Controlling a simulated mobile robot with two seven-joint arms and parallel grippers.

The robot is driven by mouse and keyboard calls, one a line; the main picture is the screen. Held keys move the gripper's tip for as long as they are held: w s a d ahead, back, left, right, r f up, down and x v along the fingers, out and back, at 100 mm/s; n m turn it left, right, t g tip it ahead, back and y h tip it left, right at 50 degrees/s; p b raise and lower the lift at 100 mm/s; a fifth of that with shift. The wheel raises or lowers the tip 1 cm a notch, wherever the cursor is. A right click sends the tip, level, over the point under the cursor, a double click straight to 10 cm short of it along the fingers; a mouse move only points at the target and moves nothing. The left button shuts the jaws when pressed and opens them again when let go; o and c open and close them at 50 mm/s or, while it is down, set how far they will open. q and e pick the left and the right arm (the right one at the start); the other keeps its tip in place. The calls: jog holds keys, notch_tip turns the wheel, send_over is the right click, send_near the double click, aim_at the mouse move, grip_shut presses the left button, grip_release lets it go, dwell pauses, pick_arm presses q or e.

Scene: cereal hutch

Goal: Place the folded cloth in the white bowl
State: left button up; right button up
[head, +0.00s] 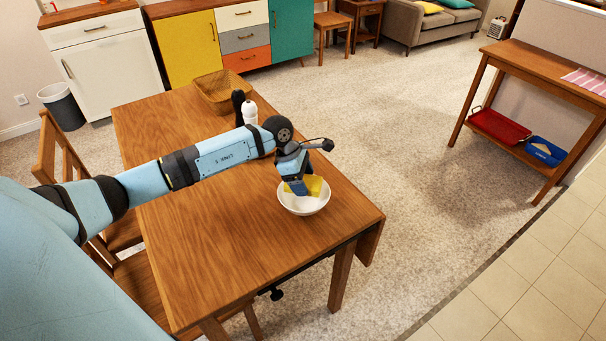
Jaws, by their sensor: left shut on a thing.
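The white bowl (304,206) stands on the wooden table near its right end. My left gripper (299,190) points down into the bowl and is shut on a yellow folded cloth (315,185). The cloth shows at the bowl's opening, partly hidden by the gripper. I cannot tell whether it touches the bowl's inside. My right gripper is not in view.
On the wooden table (220,245) stand a wicker basket (221,90), a dark shaker (238,106) and a white shaker (250,112). The table's front is clear. A chair (65,160) stands at the left. A side table (545,68) stands at the right, with carpet between.

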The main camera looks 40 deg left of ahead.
aim_at(310, 181)
pick_arm(q)
notch_tip(310, 181, down, 3)
jog(key=shift+r+b, duration=0.15)
jog(key=shift+b, duration=0.35)
jog(key=o, duration=1)
jog(key=shift+o, duration=0.2)
notch_tip(310, 181, up, 7)
jog(key=p, duration=0.3)
jog(key=shift+p, duration=0.3)
